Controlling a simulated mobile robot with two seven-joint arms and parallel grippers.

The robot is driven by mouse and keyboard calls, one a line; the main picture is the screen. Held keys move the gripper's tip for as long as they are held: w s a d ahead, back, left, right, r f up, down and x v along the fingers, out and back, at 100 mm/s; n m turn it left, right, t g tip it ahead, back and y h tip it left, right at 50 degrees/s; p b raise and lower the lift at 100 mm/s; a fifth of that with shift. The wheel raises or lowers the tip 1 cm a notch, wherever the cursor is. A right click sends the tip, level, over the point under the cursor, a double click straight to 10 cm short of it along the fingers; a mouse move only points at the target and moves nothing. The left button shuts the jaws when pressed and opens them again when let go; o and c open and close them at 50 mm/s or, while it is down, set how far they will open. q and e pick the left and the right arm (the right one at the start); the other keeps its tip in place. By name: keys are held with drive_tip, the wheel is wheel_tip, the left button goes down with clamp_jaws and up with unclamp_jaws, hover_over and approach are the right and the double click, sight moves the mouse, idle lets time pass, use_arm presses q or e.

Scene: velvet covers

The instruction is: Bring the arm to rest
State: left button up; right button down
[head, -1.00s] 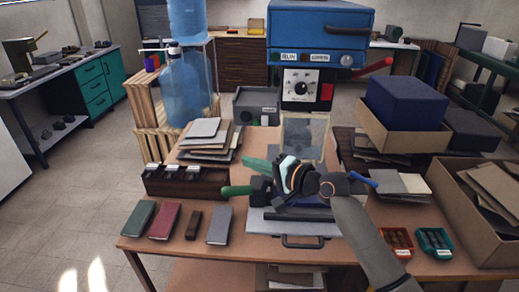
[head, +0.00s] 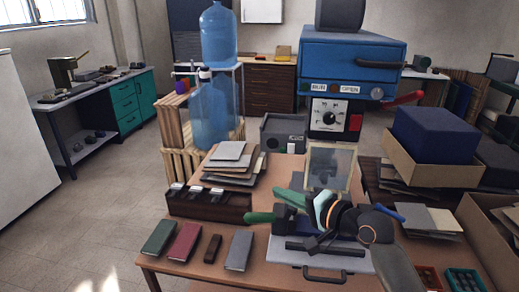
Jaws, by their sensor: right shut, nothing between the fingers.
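My right arm comes in from the lower right over the brown work table (head: 190,268). Its gripper (head: 300,216) is above the grey metal plate (head: 318,262) with a black handle, pointing left. The gripper is shut and nothing shows held in it. Green-handled parts (head: 262,217) show beside and behind it, and I cannot tell how near they are. The wrist hides part of the plate and the base of the blue press (head: 350,62). My left gripper is not in view.
Along the table's front left lie a green cover (head: 159,238), a red cover (head: 184,241), a small brown block (head: 212,248) and a grey cover (head: 239,251). A dark stamp rack (head: 208,206) and stacked boards (head: 230,163) stand behind. Cardboard boxes (head: 432,170) crowd the right.

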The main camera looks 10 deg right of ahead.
drive_tip(key=s+d+f+n+h, duration=0.1)
drive_tip(key=s+f+h, duration=0.15)
drive_tip(key=f, duration=0.55)
drive_tip(key=s+d+f+n+h, duration=0.1)
drive_tip(key=s+f, duration=0.2)
drive_tip(key=f, duration=0.4)
drive_tip(key=s+d+f+n+g+h, duration=0.1)
drive_tip(key=s+f+n, duration=0.3)
drive_tip(key=s+f, duration=0.6)
drive_tip(key=s+d+f+n+g+h, duration=0.2)
drive_tip(key=s+f+n, duration=0.2)
drive_tip(key=s+f, duration=0.6)
drive_tip(key=s, duration=0.3)
drive_tip(key=shift+s+n+h, duration=0.3)
drive_tip(key=shift+h, duration=0.05)
